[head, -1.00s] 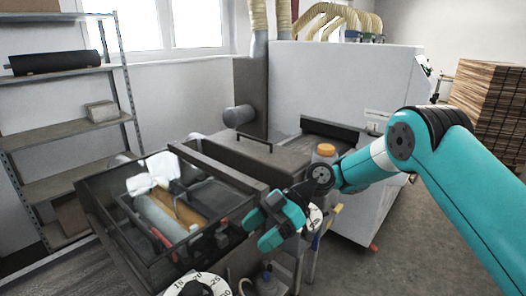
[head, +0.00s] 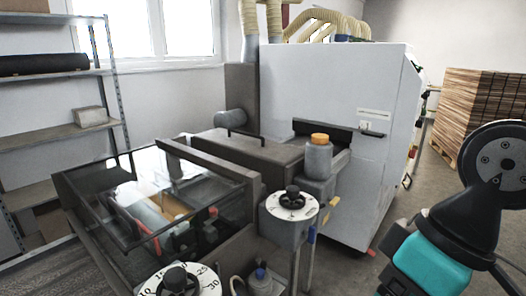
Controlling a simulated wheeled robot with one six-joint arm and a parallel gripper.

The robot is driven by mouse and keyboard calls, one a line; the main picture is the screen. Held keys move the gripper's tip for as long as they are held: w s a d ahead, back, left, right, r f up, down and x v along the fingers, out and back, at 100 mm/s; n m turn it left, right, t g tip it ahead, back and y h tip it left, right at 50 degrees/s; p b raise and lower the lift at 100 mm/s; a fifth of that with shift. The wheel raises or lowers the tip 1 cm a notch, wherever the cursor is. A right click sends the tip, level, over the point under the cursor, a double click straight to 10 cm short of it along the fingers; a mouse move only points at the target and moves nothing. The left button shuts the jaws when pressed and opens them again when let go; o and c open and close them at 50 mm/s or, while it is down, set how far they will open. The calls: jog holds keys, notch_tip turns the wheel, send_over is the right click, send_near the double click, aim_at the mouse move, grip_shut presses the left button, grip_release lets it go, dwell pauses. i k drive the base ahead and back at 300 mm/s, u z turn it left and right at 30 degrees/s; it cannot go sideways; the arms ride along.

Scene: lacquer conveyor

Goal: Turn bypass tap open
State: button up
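I cannot single out the bypass tap with certainty. A black knob on a white dial (head: 292,198) tops a grey post at the front of the conveyor machine. A second black knob with a numbered dial (head: 178,281) is at the bottom edge. A small yellow lever-like part (head: 331,204) sits right of the first dial, and a small red part (head: 212,211) is by the glass-topped box. My arm is folded at the lower right, well apart from these controls. My gripper's fingertips are not visible.
A glass-topped box (head: 62,187) stands at lower left. A grey bottle with an orange cap (head: 319,156) stands behind the first dial. A blue-capped container (head: 260,282) is low between the dials. A white machine (head: 320,90) fills the back. Bare floor (head: 385,215) lies to the right.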

aim_at(333, 202)
jog(key=z, duration=0.05)
jog(key=k, duration=0.5)
jog(key=z, duration=1.65)
jog(key=i, duration=1.3)
jog(key=u, duration=2.15)
